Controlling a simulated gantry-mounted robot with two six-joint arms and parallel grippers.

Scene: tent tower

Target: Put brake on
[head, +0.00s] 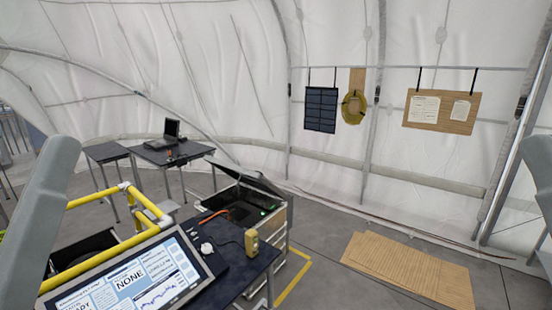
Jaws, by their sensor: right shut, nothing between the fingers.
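I cannot make out a brake, brake lever or brake label in the head view. A tilted screen (128,279) at the lower left shows the word NONE in large letters, with a graph beside it. A yellow tubular rail (97,197) stands behind the screen. Grey links of my arms show at the left edge and the right edge. Neither gripper's fingers can be seen, so I cannot see what either one is near.
A dark table (228,282) holds a yellowish box-shaped device (251,242) and an orange cable (213,216). An open-lidded case (252,198) with a green light stands behind. A laptop (171,130) is on a far table. Flat brown boards (408,268) lie on the floor at right.

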